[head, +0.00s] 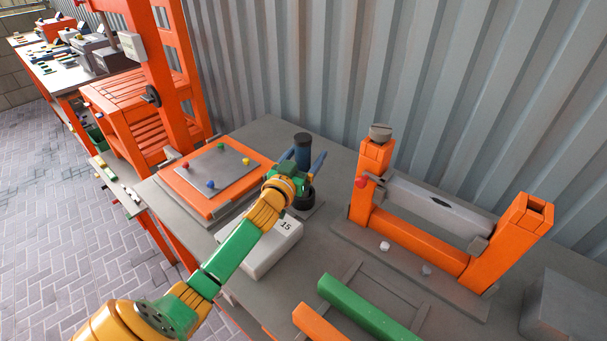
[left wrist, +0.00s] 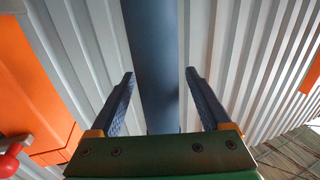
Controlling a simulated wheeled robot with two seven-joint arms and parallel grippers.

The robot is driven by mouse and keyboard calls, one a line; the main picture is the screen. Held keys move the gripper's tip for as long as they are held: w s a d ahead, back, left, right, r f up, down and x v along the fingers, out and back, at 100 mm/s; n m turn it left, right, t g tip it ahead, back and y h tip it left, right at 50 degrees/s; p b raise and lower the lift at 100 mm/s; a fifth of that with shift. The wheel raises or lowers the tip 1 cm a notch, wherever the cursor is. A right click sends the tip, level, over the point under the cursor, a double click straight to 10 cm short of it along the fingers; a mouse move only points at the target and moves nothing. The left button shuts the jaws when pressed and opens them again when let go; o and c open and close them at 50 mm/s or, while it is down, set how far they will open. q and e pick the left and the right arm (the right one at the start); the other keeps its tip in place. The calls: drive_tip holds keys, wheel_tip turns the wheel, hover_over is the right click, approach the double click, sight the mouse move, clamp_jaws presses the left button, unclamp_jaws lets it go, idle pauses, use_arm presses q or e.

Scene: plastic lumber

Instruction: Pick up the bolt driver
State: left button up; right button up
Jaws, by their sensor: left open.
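The bolt driver (head: 303,148) is a dark blue upright cylinder with a black top and a black base, standing on the grey bench. In the left wrist view it is a dark blue shaft (left wrist: 152,45) running between my two fingers. My left gripper (head: 303,160) is open, with one blue finger on each side of the driver. In the left wrist view the gripper (left wrist: 159,74) shows gaps between fingers and shaft. The arm hides part of the driver's lower body. My right gripper is not in view.
An orange tray with a grey plate (head: 212,168) and coloured knobs lies left of the driver. A pale box marked 15 (head: 262,248) sits in front, under my arm. An orange frame with a grey bar (head: 440,208) stands right. A corrugated wall (head: 330,60) rises close behind.

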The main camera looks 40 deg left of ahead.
use_arm(q)
drive_tip(key=shift+w+a, duration=0.1)
drive_tip(key=shift+w, duration=0.5)
drive_tip(key=shift+s, duration=0.1)
drive_tip(key=shift+c, duration=0.7)
clamp_jaws()
drive_tip(key=shift+r, duration=0.1)
